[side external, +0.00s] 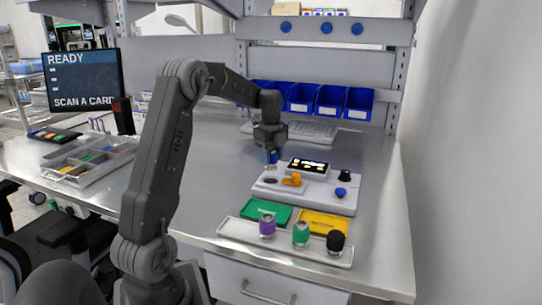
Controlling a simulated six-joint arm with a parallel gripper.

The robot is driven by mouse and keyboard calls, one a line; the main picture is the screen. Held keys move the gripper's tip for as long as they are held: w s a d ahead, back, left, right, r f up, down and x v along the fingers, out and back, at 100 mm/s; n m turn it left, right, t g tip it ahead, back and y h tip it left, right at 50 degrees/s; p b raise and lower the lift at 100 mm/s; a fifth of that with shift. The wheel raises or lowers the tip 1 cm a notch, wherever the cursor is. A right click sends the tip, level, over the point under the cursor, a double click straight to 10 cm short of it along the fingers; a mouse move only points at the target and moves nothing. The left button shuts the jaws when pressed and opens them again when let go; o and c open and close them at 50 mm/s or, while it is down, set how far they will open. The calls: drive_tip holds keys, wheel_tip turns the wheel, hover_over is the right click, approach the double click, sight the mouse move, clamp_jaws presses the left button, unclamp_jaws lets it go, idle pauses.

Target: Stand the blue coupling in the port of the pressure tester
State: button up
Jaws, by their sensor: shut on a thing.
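My gripper (271,156) is shut on the blue coupling (272,160), which shows as a small blue piece between the fingers. It hangs above the left part of the pressure tester (320,203), a pale flat box. The tester has a dark round spot (270,181), which looks like its port, almost straight below the coupling in this view. An orange part (292,180) sits just right of that spot. The fingers hide much of the coupling, and I cannot tell its exact height above the tester.
A black knob (345,175), a blue knob (341,192) and a lit display (308,166) are on the tester. In front lie a green pad (264,211), a yellow pad (318,224) and a white tray (240,229) with purple, green and black couplings. Blue bins (331,101) and a keyboard stand behind.

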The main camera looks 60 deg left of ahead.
sight(271, 168)
drive_tip(key=shift+f, duration=0.2)
drive_tip(key=shift+f, duration=0.8)
drive_tip(key=shift+f, duration=0.15)
drive_tip(key=shift+f, duration=0.45)
drive_tip(key=shift+f, duration=0.2)
idle(0.5)
drive_tip(key=shift+f, duration=0.45)
idle(0.3)
